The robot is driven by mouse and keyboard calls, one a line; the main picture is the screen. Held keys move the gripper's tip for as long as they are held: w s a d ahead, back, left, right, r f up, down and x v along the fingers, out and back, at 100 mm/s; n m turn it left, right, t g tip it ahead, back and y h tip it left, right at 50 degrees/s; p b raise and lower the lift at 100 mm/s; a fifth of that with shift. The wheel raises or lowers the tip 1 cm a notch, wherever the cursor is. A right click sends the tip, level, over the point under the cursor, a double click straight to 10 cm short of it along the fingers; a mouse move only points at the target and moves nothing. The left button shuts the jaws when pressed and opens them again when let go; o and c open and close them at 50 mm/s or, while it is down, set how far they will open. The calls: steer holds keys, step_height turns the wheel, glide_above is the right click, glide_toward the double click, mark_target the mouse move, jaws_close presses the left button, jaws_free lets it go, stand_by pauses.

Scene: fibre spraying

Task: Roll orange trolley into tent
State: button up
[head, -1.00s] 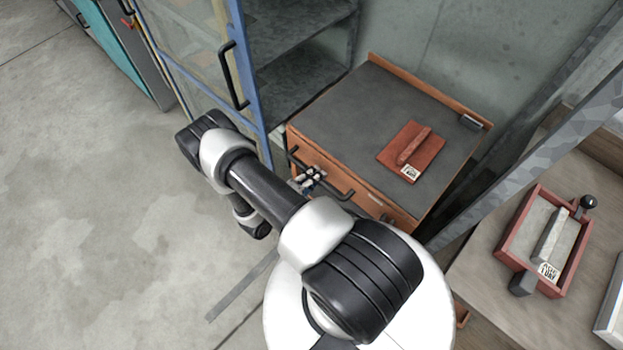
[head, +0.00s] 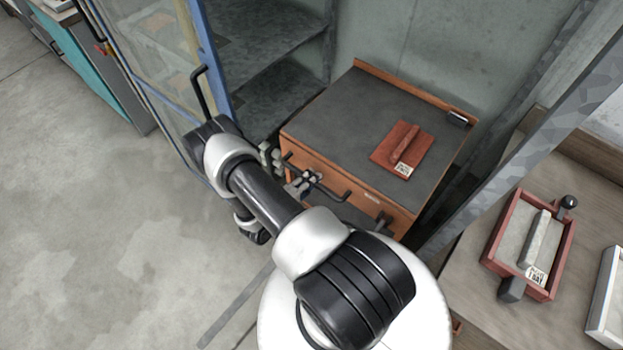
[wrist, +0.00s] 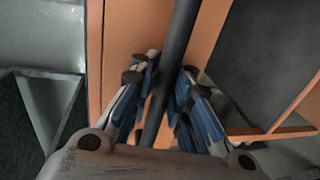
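The orange trolley (head: 405,198) has a dark grey top and stands right of the open cabinet, with a black bar handle (head: 330,189) on its front. The bar also crosses the wrist view (wrist: 178,50), before the orange front. My gripper (head: 300,181) is at this front handle, partly hidden by my arm. In the wrist view its blue-and-grey fingers (wrist: 169,75) lie close on both sides of the bar and appear shut on it. I make out no tent in these views.
A red tool with a label (head: 402,149) lies on the trolley top. A blue-framed cabinet door (head: 207,50) stands open at the left. A workbench (head: 465,285) with a red tray (head: 490,258) is at the right, behind a slanted metal post (head: 500,170). The concrete floor at left is clear.

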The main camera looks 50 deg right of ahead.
steer(key=o, duration=0.5)
steer(key=a, duration=0.4)
steer(key=a+r, duration=0.1)
steer(key=a, duration=0.3)
steer(key=a+r, duration=0.1)
steer(key=a, duration=0.2)
steer(key=shift+s+a+r, duration=0.15)
steer(key=shift+s+a, duration=0.05)
steer(key=shift+a, duration=0.2)
steer(key=a+r+m+g+y, duration=0.2)
steer(key=r+y, duration=0.1)
steer(key=r, duration=0.9)
steer(key=a+r+m+g+y, duration=0.2)
steer(key=r+g+y, duration=0.1)
steer(key=r, duration=0.9)
steer(key=s+a+r+n+t+y, duration=0.1)
steer(key=s+a+r+t+y, duration=0.2)
steer(key=r, duration=0.3)
steer(key=s+a+r+n+t+y, duration=0.1)
steer(key=s+a+r+t+y, duration=0.2)
steer(key=a+r, duration=0.2)
steer(key=s+a+r+n+t+y, duration=0.1)
steer(key=s+a+r+t+y, duration=0.2)
steer(key=r, duration=0.4)
steer(key=shift+s+a+n+y, duration=0.35)
steer(key=shift+s+a, duration=0.25)
steer(key=shift+a, duration=0.35)
